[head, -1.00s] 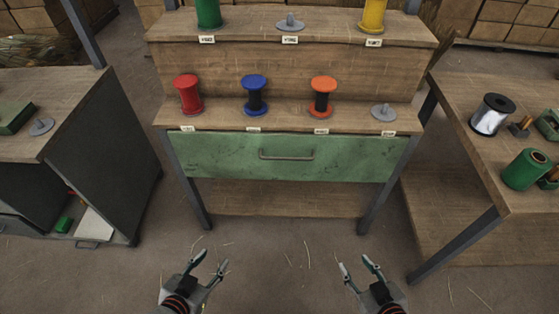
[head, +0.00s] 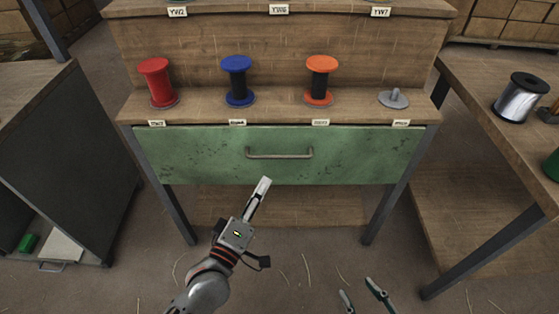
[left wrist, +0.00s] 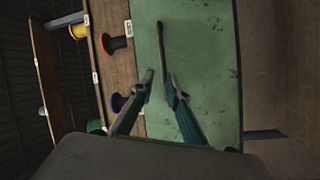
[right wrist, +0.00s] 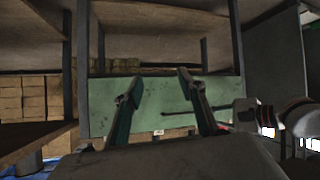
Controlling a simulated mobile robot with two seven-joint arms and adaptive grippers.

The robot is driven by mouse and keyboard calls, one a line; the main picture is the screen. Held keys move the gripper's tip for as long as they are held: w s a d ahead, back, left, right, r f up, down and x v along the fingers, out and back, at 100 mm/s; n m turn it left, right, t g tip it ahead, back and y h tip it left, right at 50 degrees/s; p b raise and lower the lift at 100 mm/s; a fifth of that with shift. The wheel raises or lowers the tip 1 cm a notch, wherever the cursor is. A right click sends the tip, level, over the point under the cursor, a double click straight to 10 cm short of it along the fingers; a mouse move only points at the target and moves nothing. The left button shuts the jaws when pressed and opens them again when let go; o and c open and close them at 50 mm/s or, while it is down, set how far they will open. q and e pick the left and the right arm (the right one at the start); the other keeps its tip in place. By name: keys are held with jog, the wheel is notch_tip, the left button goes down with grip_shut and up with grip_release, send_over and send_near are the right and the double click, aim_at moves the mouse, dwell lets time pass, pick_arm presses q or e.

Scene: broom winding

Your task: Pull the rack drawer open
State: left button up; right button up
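The green drawer front (head: 360,155) sits under the rack's lower shelf and looks shut. Its grey bar handle (head: 280,155) is at its middle. My left gripper (head: 264,184) points up at the drawer, just below the handle in the head view. In the left wrist view its fingers (left wrist: 160,76) are apart, and the handle (left wrist: 161,45) runs up from between the fingertips; I cannot tell whether they touch it. My right gripper (head: 357,287) is open and empty, low in front of the rack. The drawer front (right wrist: 160,95) also shows beyond its fingers (right wrist: 156,80) in the right wrist view.
The lower shelf holds a red spool (head: 158,82), a blue spool (head: 238,80), an orange spool (head: 320,80) and an empty grey holder (head: 393,98). A table (head: 490,130) stands at right, a dark cabinet (head: 80,170) at left.

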aim_at(280, 158)
pick_arm(q)
jog(key=w+d+n+b, duration=0.1)
jog(key=w, duration=0.2)
jog(key=w+d+n+b, duration=0.1)
jog(key=w+d, duration=0.1)
jog(key=w, duration=0.2)
jog(key=w+d+n+b, duration=0.1)
jog(key=w, duration=0.2)
jog(key=shift+w+d+r+n+t, duration=0.2)
jog(key=shift+w+d+n+t, duration=0.1)
jog(key=shift+d+n+t, duration=0.1)
grip_shut()
